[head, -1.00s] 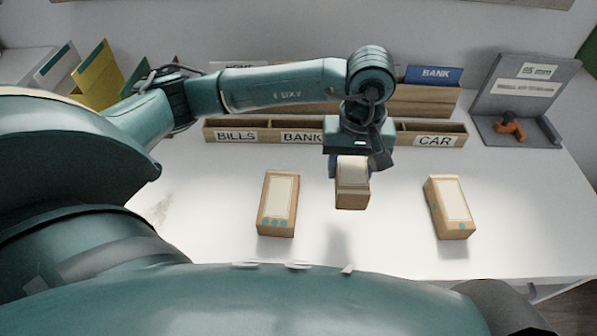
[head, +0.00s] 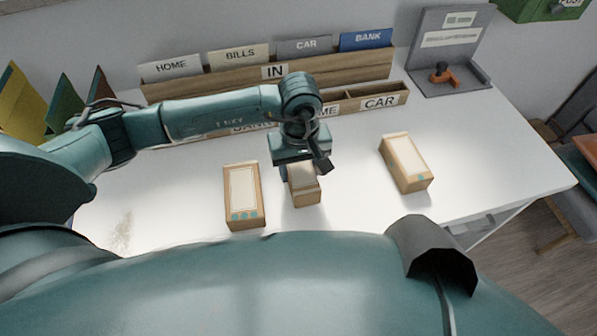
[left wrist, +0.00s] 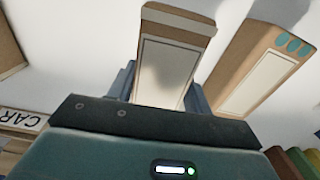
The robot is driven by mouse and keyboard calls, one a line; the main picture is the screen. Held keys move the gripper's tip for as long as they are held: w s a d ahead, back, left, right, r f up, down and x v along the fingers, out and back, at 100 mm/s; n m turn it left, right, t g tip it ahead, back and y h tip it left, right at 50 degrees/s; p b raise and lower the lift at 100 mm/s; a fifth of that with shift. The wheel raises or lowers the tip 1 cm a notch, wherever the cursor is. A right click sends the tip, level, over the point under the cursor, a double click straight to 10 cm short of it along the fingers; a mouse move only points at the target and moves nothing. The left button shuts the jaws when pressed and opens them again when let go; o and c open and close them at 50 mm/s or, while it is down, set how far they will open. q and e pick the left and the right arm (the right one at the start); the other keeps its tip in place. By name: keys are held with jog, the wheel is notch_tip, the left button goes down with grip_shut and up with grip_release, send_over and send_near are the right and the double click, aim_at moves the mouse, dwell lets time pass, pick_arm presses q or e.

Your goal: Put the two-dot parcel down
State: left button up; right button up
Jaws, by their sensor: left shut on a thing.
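My left gripper (head: 303,170) is shut on a brown parcel (head: 306,194) with a pale label. It holds the parcel over the white desk, between two other parcels. No dots show on the held parcel, which also fills the middle of the left wrist view (left wrist: 165,72). I cannot tell whether its underside touches the desk. A three-dot parcel (head: 243,194) lies just to its left in the head view and shows at the upper right of the left wrist view (left wrist: 262,68). Another parcel (head: 406,162), with one teal dot visible, lies to the right. My right gripper is not in view.
A wooden sorter (head: 362,101) with labelled slots stands behind the parcels, with upright cards including a blue BANK card (head: 366,40). A grey stand (head: 447,50) with an orange-and-black object (head: 445,75) is at the back right. Desk (head: 480,150) right of the right parcel is clear.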

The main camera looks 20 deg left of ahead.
pick_arm(q)
jog(key=shift+f, duration=1.1)
jog(key=shift+f, duration=0.25)
jog(key=o, duration=1.1)
jog(key=shift+r, duration=0.1)
